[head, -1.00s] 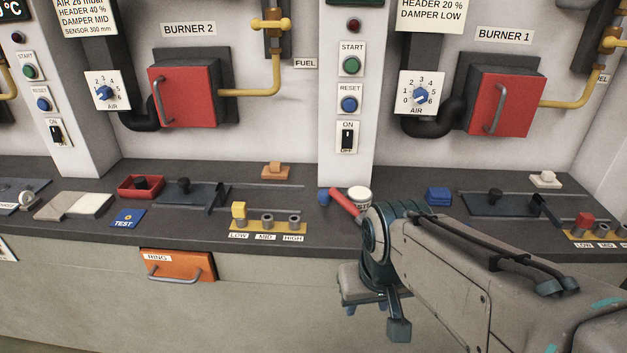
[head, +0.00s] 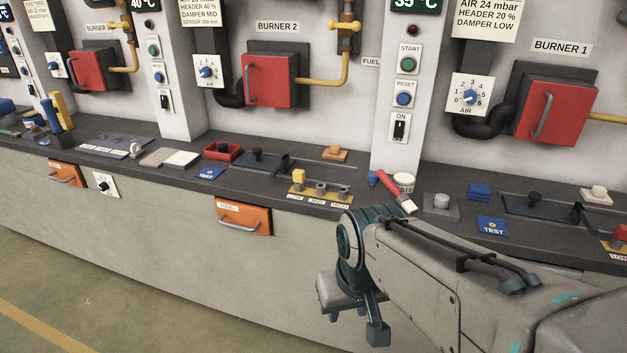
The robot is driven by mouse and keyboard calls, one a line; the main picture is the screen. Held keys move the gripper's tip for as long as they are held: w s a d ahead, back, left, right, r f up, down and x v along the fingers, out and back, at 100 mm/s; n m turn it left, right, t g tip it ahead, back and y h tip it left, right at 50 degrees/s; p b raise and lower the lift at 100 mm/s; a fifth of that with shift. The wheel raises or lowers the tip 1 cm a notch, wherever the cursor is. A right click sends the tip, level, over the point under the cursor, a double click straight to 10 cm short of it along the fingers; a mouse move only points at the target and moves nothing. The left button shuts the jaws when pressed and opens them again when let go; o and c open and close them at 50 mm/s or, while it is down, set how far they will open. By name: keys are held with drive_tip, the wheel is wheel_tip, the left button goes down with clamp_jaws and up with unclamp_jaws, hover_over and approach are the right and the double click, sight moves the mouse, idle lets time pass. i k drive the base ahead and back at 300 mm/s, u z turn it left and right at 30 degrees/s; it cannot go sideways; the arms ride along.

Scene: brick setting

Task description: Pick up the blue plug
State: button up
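A small blue stepped block (head: 479,190), which may be the blue plug, sits on the dark counter below burner 1, right of a grey block with a round top (head: 441,204). A rounded blue piece (head: 372,177) also shows beside a red-handled tool (head: 392,188); I cannot tell what it is. My gripper (head: 352,318) hangs in front of the counter, low in the middle of the head view, well apart from both. Its fingers point down and are partly hidden by my arm, so their opening is unclear. I see nothing held.
A yellow plug (head: 299,177) stands at the LOW socket of a strip with several sockets. An orange block (head: 335,153) and a white block (head: 597,194) lie farther back. The orange RING drawer (head: 244,220) has a protruding handle. The floor (head: 60,290) at left is clear.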

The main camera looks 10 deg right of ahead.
sight(372, 179)
drive_tip(key=u, duration=0.7)
drive_tip(key=k, duration=0.95)
drive_tip(key=u, duration=0.7)
drive_tip(key=i, duration=1.15)
drive_tip(key=z, duration=0.7)
drive_tip(key=i, duration=1.15)
drive_tip(key=z, duration=1.55)
drive_tip(key=i, duration=0.6)
drive_tip(key=z, duration=0.55)
